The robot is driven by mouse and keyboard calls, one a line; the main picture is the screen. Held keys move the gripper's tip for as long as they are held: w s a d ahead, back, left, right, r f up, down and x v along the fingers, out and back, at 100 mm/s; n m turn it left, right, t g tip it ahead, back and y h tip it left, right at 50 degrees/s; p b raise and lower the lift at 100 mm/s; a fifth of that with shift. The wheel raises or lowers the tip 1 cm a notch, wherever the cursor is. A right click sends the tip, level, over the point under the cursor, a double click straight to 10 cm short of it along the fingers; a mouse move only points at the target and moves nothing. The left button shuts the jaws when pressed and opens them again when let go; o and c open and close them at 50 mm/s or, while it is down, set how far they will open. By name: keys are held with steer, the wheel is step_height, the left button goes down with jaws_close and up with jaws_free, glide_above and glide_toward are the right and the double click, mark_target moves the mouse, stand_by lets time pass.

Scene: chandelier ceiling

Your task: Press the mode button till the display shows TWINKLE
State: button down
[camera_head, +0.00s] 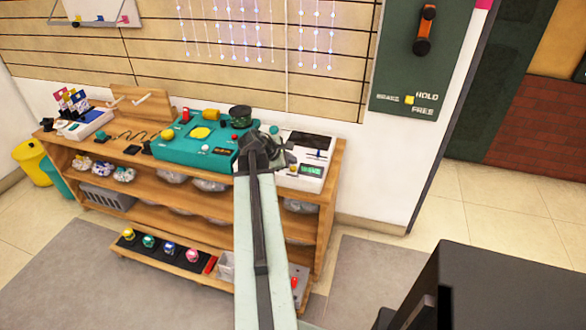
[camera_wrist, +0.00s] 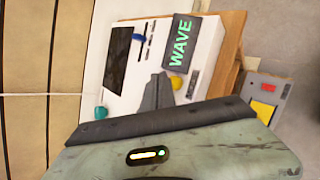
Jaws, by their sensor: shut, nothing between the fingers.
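A white control box (camera_head: 318,184) stands at the right end of the wooden shelf top. In the wrist view, its display (camera_wrist: 180,42) reads WAVE in green letters, turned sideways. A yellow button (camera_wrist: 176,82) sits beside the display, and a teal knob (camera_wrist: 101,112) is at the box's other side. No readable label marks the mode button. My gripper (camera_wrist: 162,78) is shut and empty, its dark tip over the box just left of the yellow button in the wrist view. I cannot tell whether it touches. In the head view, my gripper (camera_head: 278,152) is at the box's left edge.
A teal console (camera_head: 170,152) with several knobs stands left of the white box. The box also has a dark panel (camera_wrist: 122,58) and a blue-tipped slider (camera_wrist: 141,37). Light strings (camera_head: 245,35) hang on the wall behind. A grey box with a red button (camera_wrist: 268,87) sits lower down.

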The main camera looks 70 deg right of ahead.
mark_target(291, 168)
steer(key=shift+f, duration=0.1)
stand_by(0.4)
steer(key=shift+f+b, duration=0.3)
steer(key=shift+b, duration=0.1)
steer(key=shift+f+b, duration=0.55)
stand_by(0.5)
steer(key=shift+r, duration=0.15)
steer(key=shift+r+p, duration=0.8)
steer(key=shift+p, duration=0.15)
step_height(291, 168, up, 5)
steer(key=p, duration=0.5)
steer(key=shift+r, duration=0.15)
